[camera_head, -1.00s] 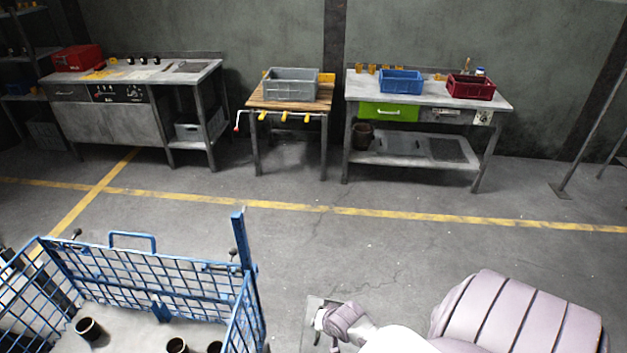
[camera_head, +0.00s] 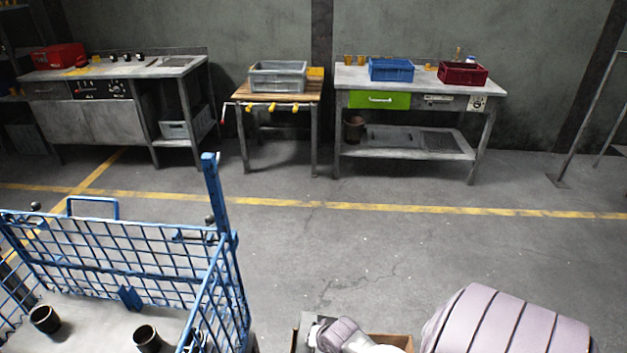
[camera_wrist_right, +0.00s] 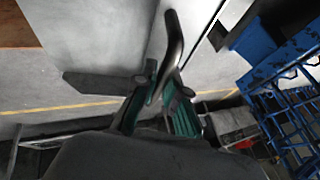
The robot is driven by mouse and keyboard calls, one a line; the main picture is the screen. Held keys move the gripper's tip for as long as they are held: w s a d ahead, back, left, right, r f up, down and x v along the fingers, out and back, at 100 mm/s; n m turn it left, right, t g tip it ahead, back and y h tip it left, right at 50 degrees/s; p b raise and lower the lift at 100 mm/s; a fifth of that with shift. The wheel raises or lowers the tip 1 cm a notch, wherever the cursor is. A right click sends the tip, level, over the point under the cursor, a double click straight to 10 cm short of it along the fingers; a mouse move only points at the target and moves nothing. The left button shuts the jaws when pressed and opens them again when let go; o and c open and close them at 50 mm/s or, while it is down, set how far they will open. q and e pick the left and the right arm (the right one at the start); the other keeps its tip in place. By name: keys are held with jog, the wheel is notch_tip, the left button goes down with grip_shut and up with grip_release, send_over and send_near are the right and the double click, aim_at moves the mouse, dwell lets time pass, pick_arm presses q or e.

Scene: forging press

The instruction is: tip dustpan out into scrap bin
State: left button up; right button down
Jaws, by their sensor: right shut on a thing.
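My right gripper (camera_wrist_right: 159,88) has teal pads and is shut on a dark curved handle (camera_wrist_right: 173,42) in the right wrist view. I take this to be the dustpan's handle; the pan itself is not clear. A flat grey piece (camera_wrist_right: 98,84) sticks out left of the fingers. In the head view my right arm reaches in at the bottom centre, and its fingers cannot be made out. A brown open box (camera_head: 391,342), perhaps the scrap bin, shows partly behind and below that arm at the bottom edge. Its contents are hidden. My left gripper is out of view.
Benches with blue (camera_head: 391,70) and red (camera_head: 462,74) crates line the wall. The floor between is clear.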

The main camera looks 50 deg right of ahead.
aim_at(303, 342)
jog(key=shift+w+f+b, duration=0.15)
jog(key=shift+f+b, duration=0.2)
jog(key=shift+f, duration=0.4)
jog(key=shift+w+a+g+h, duration=0.3)
jog(key=shift+a+g, duration=0.05)
jog(key=shift+g, duration=0.05)
jog(key=shift+w+a+f+n+g+h+b, duration=0.35)
jog(key=shift+w+a+n+g+h+b, duration=0.1)
jog(key=shift+w+g+h, duration=0.2)
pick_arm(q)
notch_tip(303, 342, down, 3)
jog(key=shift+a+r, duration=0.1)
pick_arm(e)
jog(key=shift+w+a+g, duration=0.15)
jog(key=shift+g, duration=0.3)
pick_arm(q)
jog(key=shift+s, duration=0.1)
